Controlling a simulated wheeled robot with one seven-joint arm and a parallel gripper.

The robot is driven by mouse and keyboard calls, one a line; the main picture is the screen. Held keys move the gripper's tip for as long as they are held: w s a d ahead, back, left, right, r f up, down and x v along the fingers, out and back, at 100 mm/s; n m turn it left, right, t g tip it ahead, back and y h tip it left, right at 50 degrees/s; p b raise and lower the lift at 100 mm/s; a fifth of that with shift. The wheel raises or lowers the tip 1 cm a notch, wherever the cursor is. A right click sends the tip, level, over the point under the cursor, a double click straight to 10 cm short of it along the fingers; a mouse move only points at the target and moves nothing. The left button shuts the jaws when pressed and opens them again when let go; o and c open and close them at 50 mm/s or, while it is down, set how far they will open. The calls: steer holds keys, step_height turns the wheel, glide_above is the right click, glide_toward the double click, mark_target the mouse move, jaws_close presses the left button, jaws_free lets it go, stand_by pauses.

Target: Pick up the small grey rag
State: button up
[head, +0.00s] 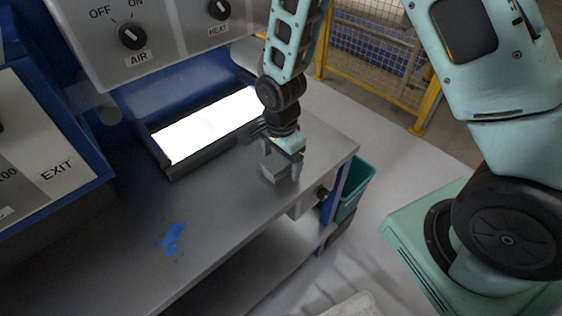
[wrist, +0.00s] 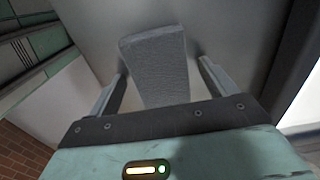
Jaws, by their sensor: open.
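The small grey rag (wrist: 158,66) shows in the wrist view as a grey textured block shape between my two fingers. My gripper (wrist: 158,80) is open, with one finger on each side of the rag and a visible gap on both sides. In the head view my gripper (head: 282,176) is low over the right end of the grey metal worktop. A grey piece at the fingers there may be the rag, but the fingers and the rag are hard to tell apart.
A bright lit panel (head: 208,126) in a dark frame lies just left of my gripper. A blue stain (head: 172,238) marks the worktop (head: 225,215). A control panel with AIR and HEAT knobs (head: 132,36) stands behind. A green bin (head: 352,190) is beyond the right edge.

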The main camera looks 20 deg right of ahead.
mark_target(280, 159)
steer(key=c, duration=1.1)
steer(key=shift+o, duration=0.2)
steer(key=shift+r, duration=0.1)
step_height(280, 159, up, 10)
steer(key=o, duration=0.4)
steer(key=c, duration=0.3)
steer(key=shift+a, duration=0.1)
steer(key=shift+c, duration=0.2)
